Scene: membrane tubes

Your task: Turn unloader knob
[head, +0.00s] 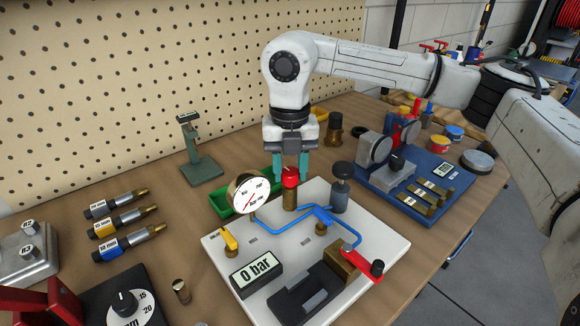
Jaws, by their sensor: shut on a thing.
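A red-topped knob (290,181) on a brass post (290,199) stands upright at the back edge of a white panel (378,225). It appears to be the unloader knob. My gripper (291,168) points straight down over it, with its teal fingers on either side. The gripper is shut on the red knob. The fingers hide part of the knob's sides. A round dial gauge (248,195) is left of the knob, and a digital display (257,272) on the panel reads 0 bar.
A black-topped grey valve (341,190) stands close right of the knob. Blue tubing (283,229), a yellow lever (229,239) and a red lever (363,264) are on the panel. A green bin (222,205) is behind. A blue board (432,178) with fixtures lies to the right.

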